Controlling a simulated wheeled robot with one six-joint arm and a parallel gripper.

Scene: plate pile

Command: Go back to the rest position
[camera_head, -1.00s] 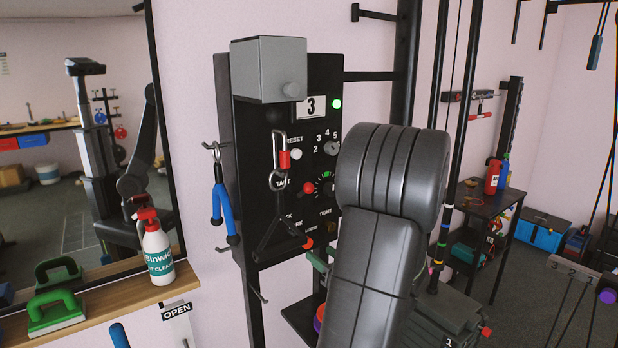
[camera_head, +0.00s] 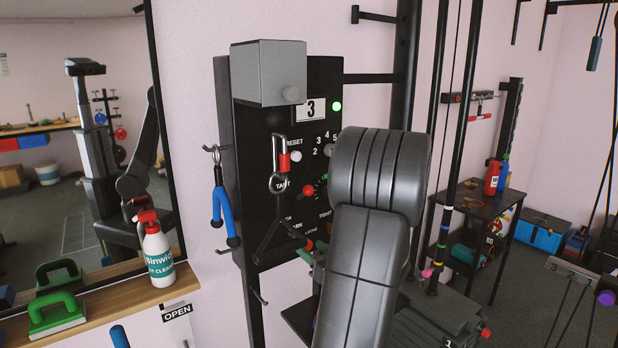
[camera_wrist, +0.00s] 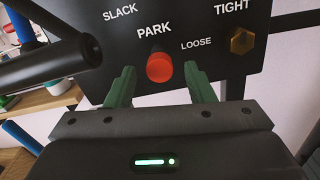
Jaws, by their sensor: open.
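My gripper (camera_wrist: 161,92) shows its two green fingers spread apart in the wrist view, with nothing between them. A red PARK knob (camera_wrist: 160,67) on the black panel (camera_wrist: 195,62) lies ahead, lined up with the gap; I cannot tell the exact distance. In the head view my arm (camera_head: 366,250) covers the lower right of the panel (camera_head: 262,155), and only a bit of green finger shows at its left. The red knob (camera_head: 308,245) shows there beside the arm. The panel's display reads 3 and a green light (camera_head: 337,106) is lit.
A black handle (camera_head: 268,225) hangs from a red-sleeved clip in front of the panel; it crosses the left of the wrist view (camera_wrist: 45,58). A blue-handled tool (camera_head: 222,208) hangs on a hook. A weight stack (camera_head: 440,320) stands at lower right.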

